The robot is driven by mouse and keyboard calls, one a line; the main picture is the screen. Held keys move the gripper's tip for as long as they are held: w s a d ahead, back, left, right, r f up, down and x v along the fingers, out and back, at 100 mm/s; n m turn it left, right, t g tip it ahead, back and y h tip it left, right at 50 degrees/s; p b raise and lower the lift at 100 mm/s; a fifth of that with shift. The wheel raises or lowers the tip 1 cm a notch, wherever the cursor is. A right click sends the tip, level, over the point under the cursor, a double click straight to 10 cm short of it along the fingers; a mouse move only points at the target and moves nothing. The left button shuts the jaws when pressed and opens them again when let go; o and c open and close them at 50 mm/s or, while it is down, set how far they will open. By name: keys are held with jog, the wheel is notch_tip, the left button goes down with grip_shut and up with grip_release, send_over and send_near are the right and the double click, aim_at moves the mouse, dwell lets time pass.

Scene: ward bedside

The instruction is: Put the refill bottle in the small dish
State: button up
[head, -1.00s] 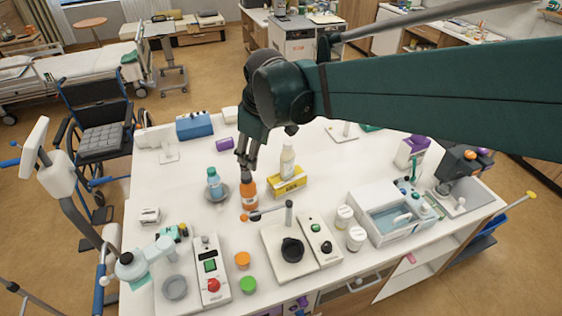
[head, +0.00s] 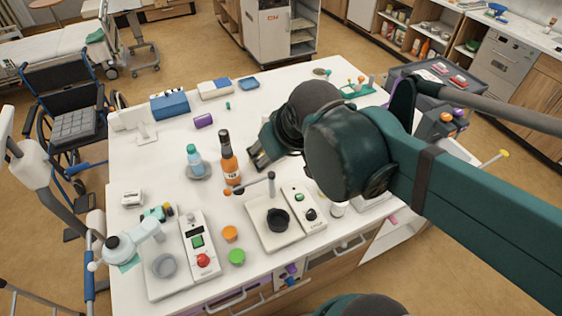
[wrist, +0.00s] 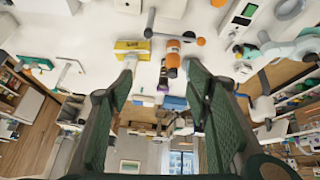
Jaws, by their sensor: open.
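My gripper (head: 258,158) is to the right of the orange bottle, partly hidden by my arm. In the wrist view its fingers (wrist: 160,85) are wide apart with nothing held between them.
A yellow box (wrist: 132,46) shows in the wrist view but is hidden by my arm in the head view. A hotplate-like unit (head: 275,220) with an upright post stands in front.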

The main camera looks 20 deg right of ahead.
jog(key=shift+s+d+f+m+t, duration=0.15)
jog(key=shift+s+f+m, duration=0.1)
jog(key=shift+s, duration=0.25)
jog(key=shift+s+d+f+m+t, duration=0.1)
jog(key=shift+s+d+f+m, duration=0.15)
jog(key=shift+s, duration=0.25)
jog(key=shift+s+d+f+m+t, duration=0.15)
jog(key=shift+s+m, duration=0.15)
jog(key=shift+s, duration=0.2)
